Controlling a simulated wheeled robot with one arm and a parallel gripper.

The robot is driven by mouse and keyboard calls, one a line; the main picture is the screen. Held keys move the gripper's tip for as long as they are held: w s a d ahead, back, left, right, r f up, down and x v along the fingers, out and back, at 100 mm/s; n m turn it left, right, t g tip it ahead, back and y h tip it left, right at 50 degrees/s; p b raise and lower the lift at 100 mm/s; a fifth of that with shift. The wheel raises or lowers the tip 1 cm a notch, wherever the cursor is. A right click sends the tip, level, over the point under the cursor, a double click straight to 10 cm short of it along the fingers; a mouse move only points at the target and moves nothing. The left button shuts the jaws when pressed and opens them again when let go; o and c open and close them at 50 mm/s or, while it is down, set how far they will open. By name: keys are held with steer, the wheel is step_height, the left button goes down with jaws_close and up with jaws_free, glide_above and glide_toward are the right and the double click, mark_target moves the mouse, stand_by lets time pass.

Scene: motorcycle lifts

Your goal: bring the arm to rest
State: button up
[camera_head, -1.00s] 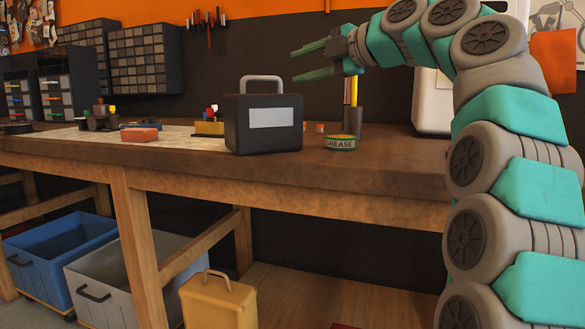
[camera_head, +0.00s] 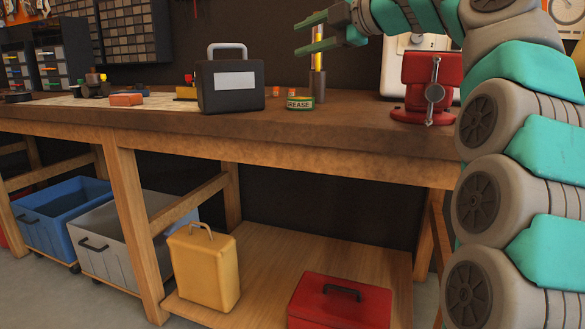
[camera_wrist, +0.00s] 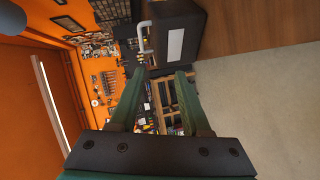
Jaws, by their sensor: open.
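My arm, grey and teal, rises along the right side of the head view and bends left at the top. My gripper (camera_head: 308,34) is open and empty, above the workbench (camera_head: 330,128) and pointing left. Its two green fingers also show apart in the wrist view (camera_wrist: 157,90), with nothing between them. The fingers are higher than the black case (camera_head: 231,87) and to its right. They are near the top of a cylinder holder (camera_head: 317,85) with a yellow item in it; I cannot tell whether they touch.
A grease tin (camera_head: 300,103) and a red vise (camera_head: 428,88) stand on the bench. Below are a yellow case (camera_head: 205,268), a red toolbox (camera_head: 340,302), a blue bin (camera_head: 62,210) and a grey bin (camera_head: 110,240). The bench front between tin and vise is clear.

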steer(key=s+f+m+g+h+p, duration=0.15)
steer(key=s+f+m, duration=0.25)
steer(key=f, duration=0.5)
steer(key=s+f+m+g+h+b, duration=0.1)
steer(key=s+f+m+g+h, duration=0.1)
steer(key=s+f+m, duration=0.5)
steer(key=s+f+m+g+h+p, duration=0.1)
steer(key=s+f+m+g+h, duration=0.1)
steer(key=f, duration=0.9)
steer(key=s+d+f+m+g+h, duration=0.1)
steer(key=s+d+f+m, duration=0.3)
steer(key=s+f, duration=0.4)
steer(key=s+d+f+m+g+h+p, duration=0.1)
steer(key=s+d+f+m+g+h, duration=0.1)
steer(key=s+f, duration=0.5)
steer(key=s+d+f+m+g+h, duration=0.2)
steer(key=s+d+f+m, duration=0.3)
steer(key=s, duration=0.9)
step_height(320, 180, down, 4)
steer(key=shift+s+d+r+m+g, duration=0.15)
steer(key=shift+s+d+m+g, duration=0.2)
steer(key=shift+g, duration=0.5)
steer(key=shift+h, duration=0.25)
